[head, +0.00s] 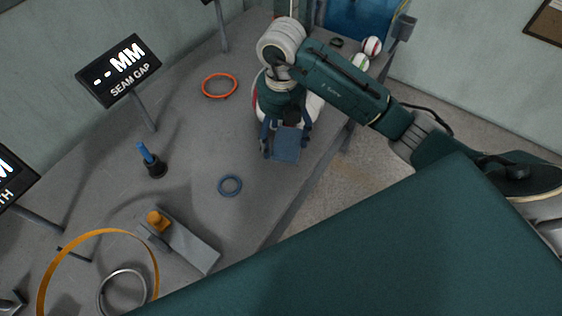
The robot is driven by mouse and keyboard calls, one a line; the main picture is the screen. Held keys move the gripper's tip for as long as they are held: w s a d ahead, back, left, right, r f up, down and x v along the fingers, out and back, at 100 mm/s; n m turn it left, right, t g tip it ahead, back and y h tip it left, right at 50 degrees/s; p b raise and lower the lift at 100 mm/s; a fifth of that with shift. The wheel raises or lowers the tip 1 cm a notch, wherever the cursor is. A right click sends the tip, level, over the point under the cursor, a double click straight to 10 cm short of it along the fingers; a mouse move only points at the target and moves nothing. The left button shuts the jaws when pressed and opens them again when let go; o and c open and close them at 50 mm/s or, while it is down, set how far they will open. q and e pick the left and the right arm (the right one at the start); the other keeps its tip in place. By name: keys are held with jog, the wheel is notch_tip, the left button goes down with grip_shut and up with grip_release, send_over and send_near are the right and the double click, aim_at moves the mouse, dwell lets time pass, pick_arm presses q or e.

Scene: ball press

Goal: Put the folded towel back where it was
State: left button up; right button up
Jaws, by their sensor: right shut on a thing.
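My right gripper (286,138) is over the far part of the grey bench, fingers pointing toward the bench top. It is shut on a flat blue piece that looks like the folded towel (286,148), between its fingers. Whether the towel touches the bench I cannot tell. A white and red rounded thing (314,106) lies behind the gripper, mostly hidden by it. My left gripper does not show.
The grey bench (203,135) holds an orange ring (220,86), a blue ring (230,186), a blue-handled tool (147,155) and a grey block (192,246). A seam gap display (120,72) stands at left. Balls (371,46) lie far right.

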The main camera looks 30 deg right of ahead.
notch_tip(320, 180, down, 6)
jog(key=shift+r, duration=0.1)
notch_tip(320, 180, down, 5)
jog(key=shift+r+p, duration=0.15)
jog(key=shift+p, duration=0.25)
jog(key=shift+f, duration=0.25)
jog(key=shift+f, duration=0.15)
jog(key=o, duration=0.8)
jog(key=shift+o, duration=0.2)
